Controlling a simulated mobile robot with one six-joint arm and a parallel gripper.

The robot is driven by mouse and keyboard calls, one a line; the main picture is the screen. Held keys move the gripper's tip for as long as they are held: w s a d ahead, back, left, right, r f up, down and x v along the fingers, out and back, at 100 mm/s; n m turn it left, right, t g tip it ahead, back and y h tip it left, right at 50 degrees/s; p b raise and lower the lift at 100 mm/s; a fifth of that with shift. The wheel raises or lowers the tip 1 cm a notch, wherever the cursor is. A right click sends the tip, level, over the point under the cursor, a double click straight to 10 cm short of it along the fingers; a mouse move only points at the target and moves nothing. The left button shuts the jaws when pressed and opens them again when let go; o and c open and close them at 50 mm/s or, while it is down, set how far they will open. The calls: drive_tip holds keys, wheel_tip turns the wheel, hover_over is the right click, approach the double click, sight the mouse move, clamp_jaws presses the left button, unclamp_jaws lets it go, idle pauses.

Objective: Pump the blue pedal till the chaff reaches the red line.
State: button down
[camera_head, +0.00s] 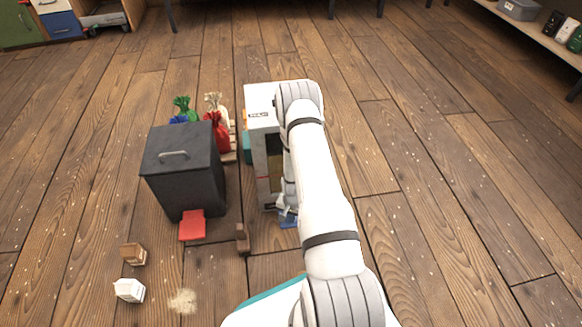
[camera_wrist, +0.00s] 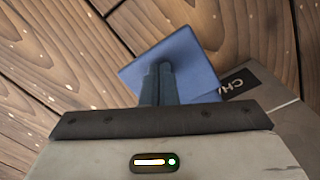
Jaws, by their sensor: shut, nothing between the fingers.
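The blue pedal (camera_head: 289,219) sticks out low at the front of a white cabinet (camera_head: 262,112), partly hidden by my arm. It also shows in the wrist view (camera_wrist: 200,58) as a flat blue plate near the floor. My gripper (camera_head: 287,208) is shut and empty, fingers over the pedal; in the wrist view the fingertips (camera_wrist: 159,68) overlap it. I cannot tell whether they touch. The cabinet has a dark window (camera_head: 274,155) with a short red mark (camera_head: 262,178) beside its lower part. My arm partly covers the window, and the chaff level is unclear.
A dark lidded bin (camera_head: 185,170) with a red pedal (camera_head: 192,226) stands to the left. Colored sacks (camera_head: 219,130) are behind it. A brown block (camera_head: 242,238), a small wooden box (camera_head: 133,254), a white box (camera_head: 129,290) and a pale pile (camera_head: 183,301) lie in front. The floor at right is clear.

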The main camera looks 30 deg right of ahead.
drive_tip(key=shift+f, duration=0.1)
drive_tip(key=shift+f+b, duration=0.8)
drive_tip(key=shift+f, duration=0.15)
drive_tip(key=shift+s, duration=0.1)
wheel_tip(320, 180, up, 9)
drive_tip(key=p, duration=0.6)
drive_tip(key=shift+r, duration=0.1)
